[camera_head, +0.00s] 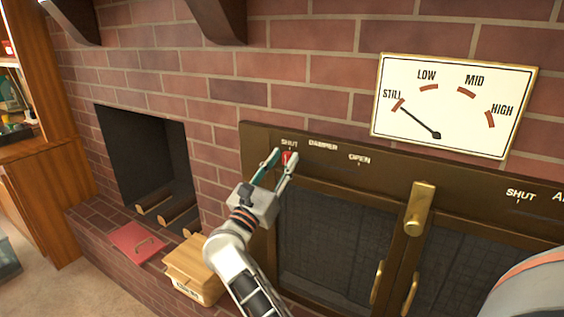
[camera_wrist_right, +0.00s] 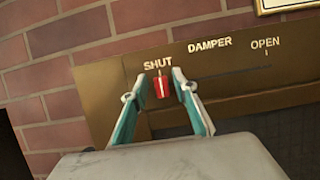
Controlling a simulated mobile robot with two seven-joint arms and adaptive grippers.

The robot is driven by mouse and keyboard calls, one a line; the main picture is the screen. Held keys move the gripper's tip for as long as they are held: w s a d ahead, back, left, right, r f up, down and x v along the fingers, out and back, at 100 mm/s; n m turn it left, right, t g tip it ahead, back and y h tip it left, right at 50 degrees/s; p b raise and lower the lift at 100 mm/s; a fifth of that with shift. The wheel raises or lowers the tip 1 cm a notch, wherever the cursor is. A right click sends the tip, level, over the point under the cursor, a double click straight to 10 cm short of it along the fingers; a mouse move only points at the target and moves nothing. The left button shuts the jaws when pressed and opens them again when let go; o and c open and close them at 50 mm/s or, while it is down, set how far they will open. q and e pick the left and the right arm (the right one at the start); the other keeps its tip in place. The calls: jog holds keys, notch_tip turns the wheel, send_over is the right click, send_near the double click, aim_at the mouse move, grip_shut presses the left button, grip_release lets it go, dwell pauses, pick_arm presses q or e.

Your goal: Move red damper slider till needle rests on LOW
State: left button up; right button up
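The red damper slider (camera_head: 287,158) sits at the SHUT end of its slot in the brass fireplace frame, below the DAMPER label. It also shows in the wrist view (camera_wrist_right: 161,87), with a white line on its face. My right gripper (camera_head: 281,160) is around the slider, one teal finger on each side. In the wrist view the fingers (camera_wrist_right: 163,88) stand apart with small gaps beside the slider, so it looks open. The dial (camera_head: 455,95) on the brick wall has its needle (camera_head: 419,121) pointing at STILL. LOW is the mark above. My left gripper is not in view.
The slot runs right from SHUT to the OPEN label (camera_head: 359,159). A wooden box (camera_head: 190,268) and a red book-like object (camera_head: 136,243) lie on the hearth.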

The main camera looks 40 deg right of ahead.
grip_shut()
jog(key=shift+s, duration=0.2)
jog(key=shift+s+d+r+p, duration=0.15)
jog(key=shift+s+d+p, duration=0.15)
jog(key=shift+s, duration=0.3)
jog(key=shift+s+d+r+p, duration=0.1)
jog(key=shift+s+d+p, duration=0.2)
jog(key=shift+s, duration=0.25)
jog(key=s, duration=0.1)
jog(key=s+d, duration=0.1)
jog(key=s+p, duration=0.1)
jog(key=shift+s+d, duration=0.25)
jog(key=shift+s, duration=0.15)
jog(key=shift+s+d+f, duration=0.1)
jog(key=shift+s, duration=0.25)
jog(key=shift+s+d+f, duration=0.1)
jog(key=shift+s+f, duration=0.05)
jog(key=shift+s, duration=0.05)
jog(key=shift+o, duration=1.9)
grip_release()
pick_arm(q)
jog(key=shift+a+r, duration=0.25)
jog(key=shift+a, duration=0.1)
